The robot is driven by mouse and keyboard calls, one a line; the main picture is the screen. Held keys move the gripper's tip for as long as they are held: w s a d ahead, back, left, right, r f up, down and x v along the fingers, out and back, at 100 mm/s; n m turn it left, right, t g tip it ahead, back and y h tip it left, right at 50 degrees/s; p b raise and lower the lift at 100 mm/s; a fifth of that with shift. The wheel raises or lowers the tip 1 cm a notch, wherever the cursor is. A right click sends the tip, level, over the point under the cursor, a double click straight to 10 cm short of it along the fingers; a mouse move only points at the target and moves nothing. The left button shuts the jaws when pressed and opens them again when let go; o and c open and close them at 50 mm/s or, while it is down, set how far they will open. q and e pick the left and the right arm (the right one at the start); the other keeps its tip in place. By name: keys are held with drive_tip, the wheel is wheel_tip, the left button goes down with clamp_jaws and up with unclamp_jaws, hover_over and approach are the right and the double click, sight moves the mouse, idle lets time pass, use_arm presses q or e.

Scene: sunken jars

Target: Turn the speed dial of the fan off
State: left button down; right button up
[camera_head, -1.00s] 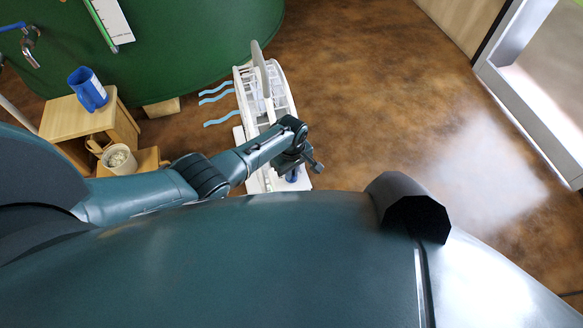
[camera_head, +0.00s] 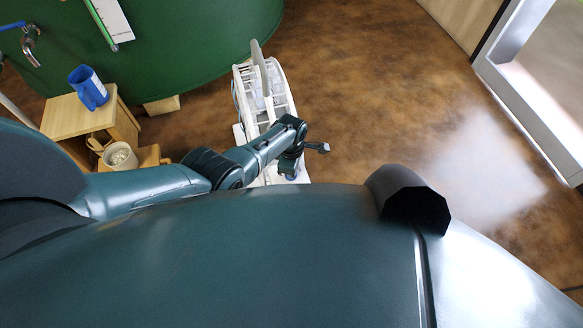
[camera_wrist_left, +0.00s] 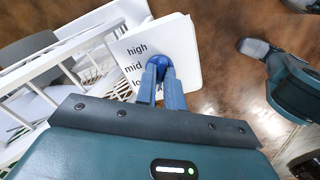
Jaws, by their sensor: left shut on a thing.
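The white fan (camera_head: 281,92) stands on the floor beside the green tank. Its white dial panel (camera_wrist_left: 184,50) shows "high", "mid" and a partly covered "lo" label in the left wrist view. The round blue speed dial (camera_wrist_left: 161,62) sits on this panel. My left gripper (camera_wrist_left: 159,68) is shut on the dial, its two blue fingers on either side. In the head view my left gripper (camera_head: 290,171) is at the near end of the fan. The dial's pointer mark is hidden by the fingers.
The big green tank (camera_head: 190,50) fills the upper left. Open brown floor (camera_head: 370,90) lies to the right.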

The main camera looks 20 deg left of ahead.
use_arm(q)
drive_tip(key=shift+a, duration=0.25)
drive_tip(key=c, duration=1.9)
unclamp_jaws()
drive_tip(key=o, duration=0.4)
drive_tip(key=shift+d, duration=0.15)
drive_tip(key=shift+r+p, duration=0.45)
drive_tip(key=shift+r, duration=0.1)
wheel_tip(320, 180, up, 3)
drive_tip(key=p, duration=0.2)
drive_tip(key=shift+r+p, duration=0.15)
drive_tip(key=shift+p, duration=0.15)
wheel_tip(320, 180, up, 9)
drive_tip(key=p, duration=0.4)
drive_tip(key=shift+p, duration=0.3)
use_arm(e)
wheel_tip(320, 180, up, 3)
drive_tip(key=shift+a+r+n+g, duration=0.1)
drive_tip(key=shift+r+n+g, duration=0.1)
drive_tip(key=shift+n+g, duration=0.45)
